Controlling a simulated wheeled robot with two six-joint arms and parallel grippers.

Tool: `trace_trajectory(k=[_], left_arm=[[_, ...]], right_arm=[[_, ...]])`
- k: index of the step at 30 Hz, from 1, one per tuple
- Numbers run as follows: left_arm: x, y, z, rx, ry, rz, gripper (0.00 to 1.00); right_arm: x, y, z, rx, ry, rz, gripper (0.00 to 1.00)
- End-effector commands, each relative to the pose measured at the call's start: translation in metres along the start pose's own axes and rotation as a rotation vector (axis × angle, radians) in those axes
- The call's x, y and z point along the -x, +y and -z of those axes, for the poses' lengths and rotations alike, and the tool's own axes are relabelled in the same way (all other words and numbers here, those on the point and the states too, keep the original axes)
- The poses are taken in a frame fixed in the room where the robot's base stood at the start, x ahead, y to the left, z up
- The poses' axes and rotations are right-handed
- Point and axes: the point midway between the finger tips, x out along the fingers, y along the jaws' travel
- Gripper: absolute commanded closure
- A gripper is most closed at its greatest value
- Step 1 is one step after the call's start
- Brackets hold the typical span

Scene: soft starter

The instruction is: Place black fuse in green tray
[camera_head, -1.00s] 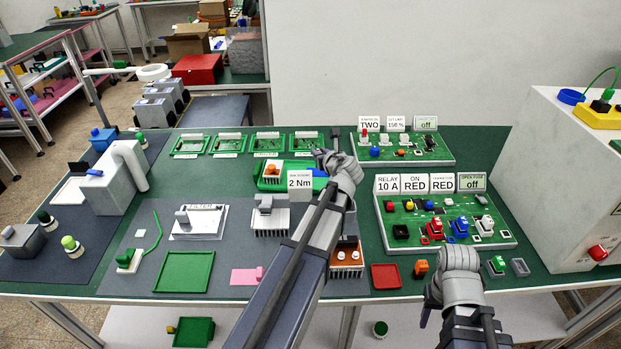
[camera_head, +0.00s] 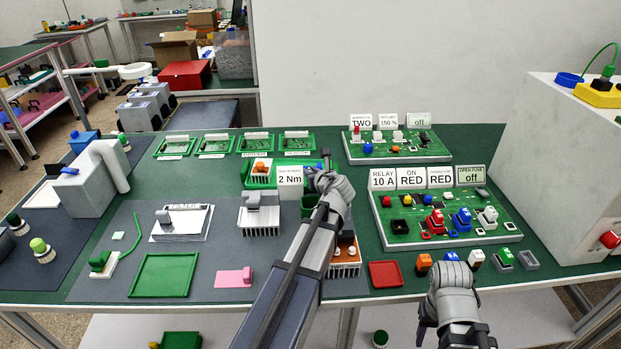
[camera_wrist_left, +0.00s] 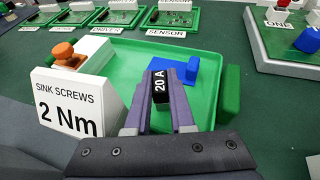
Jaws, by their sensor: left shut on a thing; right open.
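The black fuse (camera_wrist_left: 160,88), marked 20 A, is held upright between my left gripper's fingers (camera_wrist_left: 160,108) in the left wrist view. It is over the right part of the green tray (camera_wrist_left: 118,72), in front of a blue block (camera_wrist_left: 181,70) inside. I cannot tell whether the fuse touches the tray floor. In the head view my left gripper (camera_head: 325,165) is at the right end of this tray (camera_head: 248,180), partly hiding it. My right gripper (camera_head: 452,275) is open near the front right table edge; its fingertips are not clear.
A 2 Nm sign (camera_head: 290,181) stands at the tray's front. A second, empty green tray (camera_head: 163,276) lies on the grey mat. Circuit boards (camera_head: 400,232) and small orange (camera_head: 424,263) and green (camera_head: 504,256) parts are at the right. A red tray (camera_head: 385,274) lies at the front.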

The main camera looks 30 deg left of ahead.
Motion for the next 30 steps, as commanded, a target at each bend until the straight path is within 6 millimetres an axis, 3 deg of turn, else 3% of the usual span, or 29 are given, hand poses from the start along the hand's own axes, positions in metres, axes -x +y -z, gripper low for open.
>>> trace_trajectory(k=[10,11,14,24,30], left_arm=[[-0.001,0.0,0.003,0.0,0.0,0.0,1.0],[-0.001,0.0,0.002,0.0,0.0,0.0,0.76],[-0.001,0.0,0.001,0.0,0.0,0.0,0.66],[0.003,0.0,-0.004,0.0,0.0,0.0,0.66],[0.042,0.002,-0.004,-0.001,0.0,0.003,0.66]], right_arm=[[-0.003,0.0,0.0,0.0,0.0,0.0,0.5],[-0.002,0.0,0.0,0.0,0.0,0.0,0.5],[-0.002,0.0,0.0,0.0,0.0,0.0,0.5],[0.005,0.001,0.0,0.0,0.0,0.0,0.5],[0.02,0.002,-0.001,0.0,0.0,0.0,0.5]])
